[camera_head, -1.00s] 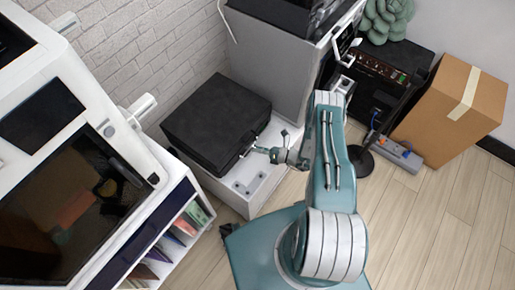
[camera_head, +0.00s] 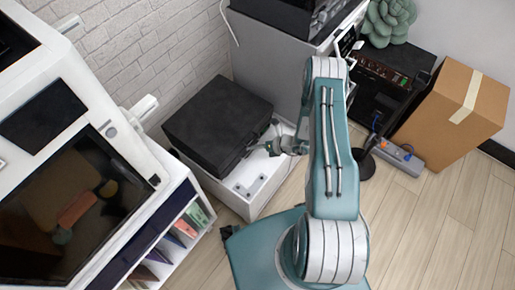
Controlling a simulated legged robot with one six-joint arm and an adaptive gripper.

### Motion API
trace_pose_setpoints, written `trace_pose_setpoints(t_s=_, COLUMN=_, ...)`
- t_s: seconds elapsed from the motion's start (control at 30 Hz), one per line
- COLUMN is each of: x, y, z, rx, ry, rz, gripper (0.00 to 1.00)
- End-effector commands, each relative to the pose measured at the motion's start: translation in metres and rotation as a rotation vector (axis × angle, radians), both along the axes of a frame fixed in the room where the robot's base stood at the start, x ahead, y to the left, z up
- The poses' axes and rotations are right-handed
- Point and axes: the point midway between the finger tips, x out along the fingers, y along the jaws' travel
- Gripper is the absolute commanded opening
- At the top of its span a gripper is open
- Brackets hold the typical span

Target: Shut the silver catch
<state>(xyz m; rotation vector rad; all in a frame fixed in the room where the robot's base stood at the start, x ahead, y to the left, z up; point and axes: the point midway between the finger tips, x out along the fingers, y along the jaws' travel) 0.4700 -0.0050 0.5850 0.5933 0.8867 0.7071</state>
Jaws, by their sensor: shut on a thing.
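A black case (camera_head: 212,122) lies closed-looking on a low white cabinet (camera_head: 238,198) by the brick wall. The silver catch (camera_head: 251,148) is on the case's front side, facing my arm, and only a small pale bit of it shows. My gripper (camera_head: 259,146) is at that side of the case, shut on the catch. The fingers cover most of the catch, so its exact position is hard to tell.
A grey cabinet with a black machine (camera_head: 290,15) stands behind the case. A white machine (camera_head: 75,170) stands at the left above a shelf of books (camera_head: 185,230). A cardboard box (camera_head: 452,115) and a power strip (camera_head: 399,155) are at the right. The floor at lower right is clear.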

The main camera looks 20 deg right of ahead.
Motion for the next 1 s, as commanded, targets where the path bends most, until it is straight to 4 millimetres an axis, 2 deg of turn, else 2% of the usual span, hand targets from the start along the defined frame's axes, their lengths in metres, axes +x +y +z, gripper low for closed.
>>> trace_pose_setpoints(t_s=0.03, x=0.0055, y=-0.0015, z=0.0016, rx=-0.024, ry=0.017, rz=-0.007, gripper=0.0)
trace_pose_setpoints(t_s=0.4, x=0.0091, y=0.0006, z=0.0042, rx=-0.101, ry=0.123, rz=-0.01, gripper=0.0)
trace_pose_setpoints(t_s=0.87, x=0.009, y=0.0008, z=0.0037, rx=-0.11, ry=0.137, rz=-0.01, gripper=0.0)
trace_pose_setpoints(t_s=0.9, x=0.009, y=0.0008, z=0.0037, rx=-0.11, ry=0.137, rz=-0.01, gripper=0.35)
trace_pose_setpoints(t_s=0.93, x=0.0089, y=0.0009, z=0.0038, rx=-0.109, ry=0.136, rz=-0.009, gripper=0.48)
trace_pose_setpoints(t_s=0.97, x=0.0089, y=0.001, z=0.004, rx=-0.108, ry=0.136, rz=-0.008, gripper=0.56)
trace_pose_setpoints(t_s=1.0, x=0.009, y=0.0013, z=0.0043, rx=-0.107, ry=0.135, rz=-0.008, gripper=0.56)
